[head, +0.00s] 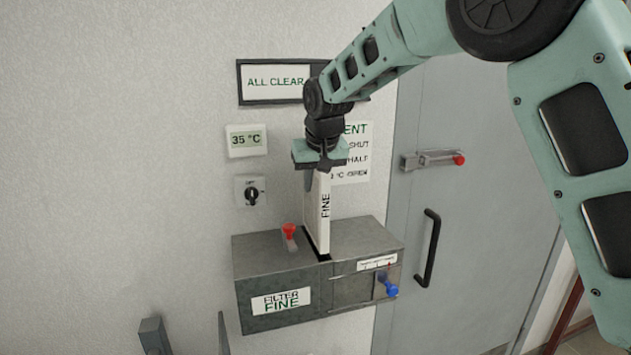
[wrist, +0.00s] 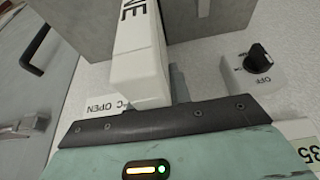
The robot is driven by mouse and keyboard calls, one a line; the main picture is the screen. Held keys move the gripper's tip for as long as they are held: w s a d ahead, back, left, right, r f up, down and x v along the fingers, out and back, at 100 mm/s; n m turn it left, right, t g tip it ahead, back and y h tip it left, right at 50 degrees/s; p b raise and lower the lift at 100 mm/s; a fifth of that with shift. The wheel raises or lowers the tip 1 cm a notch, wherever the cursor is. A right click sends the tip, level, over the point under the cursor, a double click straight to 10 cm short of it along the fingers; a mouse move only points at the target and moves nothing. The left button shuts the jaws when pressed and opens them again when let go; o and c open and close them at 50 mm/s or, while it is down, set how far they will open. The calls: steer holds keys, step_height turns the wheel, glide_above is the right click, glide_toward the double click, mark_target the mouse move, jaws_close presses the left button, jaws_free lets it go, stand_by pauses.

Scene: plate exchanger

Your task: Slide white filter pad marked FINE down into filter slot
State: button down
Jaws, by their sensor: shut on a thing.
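The white filter pad (head: 318,215) marked FINE stands upright in the head view, its lower end at the dark slot (head: 323,257) in the top of the grey filter box (head: 262,257). The box carries a label (head: 281,301) reading FILTER FINE. My gripper (head: 319,172) is above the box, shut on the pad's top end. In the wrist view the pad (wrist: 140,55) runs from the jaws towards the grey box (wrist: 190,20). How deep the pad's lower end sits in the slot is hard to tell.
A red-handled lever (head: 290,232) stands on the box top, close left of the pad. A blue knob (head: 391,288) is on the box front. The thermostat (head: 246,140) reads 35 °C above a rotary switch (head: 251,191). A grey door (head: 475,200) with a black handle (head: 428,248) is at right.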

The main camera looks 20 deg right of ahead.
mark_target(315, 215)
steer(key=shift+f, duration=0.35)
stand_by(0.6)
steer(key=shift+f+b, duration=0.9)
steer(key=shift+f, duration=0.35)
steer(key=shift+f+b, duration=1.8)
steer(key=shift+f, duration=1)
